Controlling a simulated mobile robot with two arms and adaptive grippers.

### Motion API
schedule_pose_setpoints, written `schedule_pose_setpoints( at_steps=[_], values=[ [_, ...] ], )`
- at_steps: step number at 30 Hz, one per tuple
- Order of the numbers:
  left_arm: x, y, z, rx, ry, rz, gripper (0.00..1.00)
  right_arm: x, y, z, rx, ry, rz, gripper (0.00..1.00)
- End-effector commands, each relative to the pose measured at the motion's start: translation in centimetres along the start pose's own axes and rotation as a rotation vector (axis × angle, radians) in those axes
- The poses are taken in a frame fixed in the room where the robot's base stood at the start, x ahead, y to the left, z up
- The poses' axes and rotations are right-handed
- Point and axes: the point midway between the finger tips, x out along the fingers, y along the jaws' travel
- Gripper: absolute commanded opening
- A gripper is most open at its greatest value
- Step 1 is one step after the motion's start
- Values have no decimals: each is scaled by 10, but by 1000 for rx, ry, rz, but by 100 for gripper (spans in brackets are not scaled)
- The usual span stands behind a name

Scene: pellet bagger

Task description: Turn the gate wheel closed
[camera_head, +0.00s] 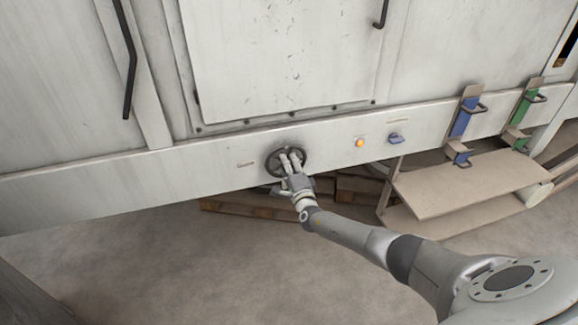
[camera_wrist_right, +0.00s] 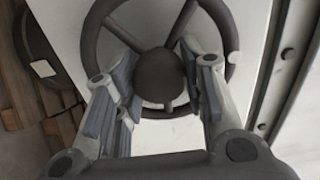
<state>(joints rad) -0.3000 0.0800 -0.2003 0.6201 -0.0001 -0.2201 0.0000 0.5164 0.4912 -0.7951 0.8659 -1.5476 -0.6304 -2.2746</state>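The gate wheel (camera_head: 272,165) is a dark round handwheel on the white machine's lower front panel. In the right wrist view the wheel (camera_wrist_right: 160,76) shows its rim, spokes and round hub. My right gripper (camera_head: 291,160) is at the wheel in the head view. In the right wrist view my right gripper (camera_wrist_right: 160,85) has its fingers apart, one on each side of the hub, with nothing clamped between them. Whether the fingers touch the hub or spokes is hard to tell. My left gripper is not in view.
Right of the wheel are an orange button (camera_head: 359,143) and a blue switch (camera_head: 395,138). Further right are a beige shelf (camera_head: 470,182) and blue and green clamps with handles. A wooden pallet (camera_head: 240,207) lies below the panel. The floor at left is clear.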

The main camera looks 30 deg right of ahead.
Motion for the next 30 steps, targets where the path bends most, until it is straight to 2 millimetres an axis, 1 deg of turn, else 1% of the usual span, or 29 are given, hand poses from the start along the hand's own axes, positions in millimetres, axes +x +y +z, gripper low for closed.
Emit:
schedule_pose_setpoints(
  at_steps=[10,14,20,30],
  values=[
    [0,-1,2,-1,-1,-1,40,0,0,0,2,0,0,45],
    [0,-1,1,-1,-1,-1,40,-6,1,0,3,0,0,45],
    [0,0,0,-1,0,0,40,-28,2,0,4,-2,2,45],
    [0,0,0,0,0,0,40,-84,1,-1,2,-2,2,45]
  ],
)
